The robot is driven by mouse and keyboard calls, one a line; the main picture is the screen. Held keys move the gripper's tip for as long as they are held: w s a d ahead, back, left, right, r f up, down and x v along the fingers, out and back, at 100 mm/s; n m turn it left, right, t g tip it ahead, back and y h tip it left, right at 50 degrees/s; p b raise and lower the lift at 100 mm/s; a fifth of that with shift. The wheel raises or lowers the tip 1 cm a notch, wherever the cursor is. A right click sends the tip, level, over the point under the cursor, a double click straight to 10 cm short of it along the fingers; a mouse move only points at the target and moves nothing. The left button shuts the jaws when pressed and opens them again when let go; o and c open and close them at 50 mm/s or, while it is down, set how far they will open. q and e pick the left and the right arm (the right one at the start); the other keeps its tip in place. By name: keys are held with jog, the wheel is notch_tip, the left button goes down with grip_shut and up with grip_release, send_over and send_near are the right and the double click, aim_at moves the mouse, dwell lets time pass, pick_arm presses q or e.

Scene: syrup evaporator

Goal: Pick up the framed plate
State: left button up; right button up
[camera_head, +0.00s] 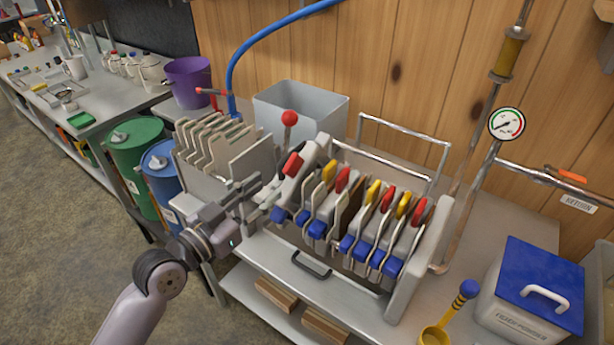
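A row of upright pale plates (325,200) with red, yellow and blue tabs stands in a metal press frame at the middle. A brown sheet shows between some of them. Several more pale plates (222,148) stand in a rack to the left. I cannot tell which one is the framed plate. My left gripper (268,197) is at the left end of the press, beside the red-ball lever (289,120) and the nearest blue tabs. Its fingers overlap grey parts behind them, so its opening and any contact are unclear. My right gripper is not in view.
A blue-lidded box (541,277) and a yellow scoop (437,332) are on the bench at right. A grey bin (300,112) and purple bucket (190,82) stand behind. Green and blue drums (137,150) are at left. A gauge (507,124) and pipes rise at right.

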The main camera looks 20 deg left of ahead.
aim_at(303, 160)
pick_arm(q)
jog(key=p+x, duration=0.1)
jog(key=x, duration=0.6)
jog(key=p+x, duration=0.2)
jog(key=x, duration=0.2)
jog(key=shift+w+d, duration=0.2)
jog(key=shift+w, duration=0.15)
jog(key=shift+w+d, duration=0.1)
jog(key=shift+w, duration=0.15)
jog(key=shift+c, duration=0.3)
grip_shut()
jog(key=shift+r, duration=0.1)
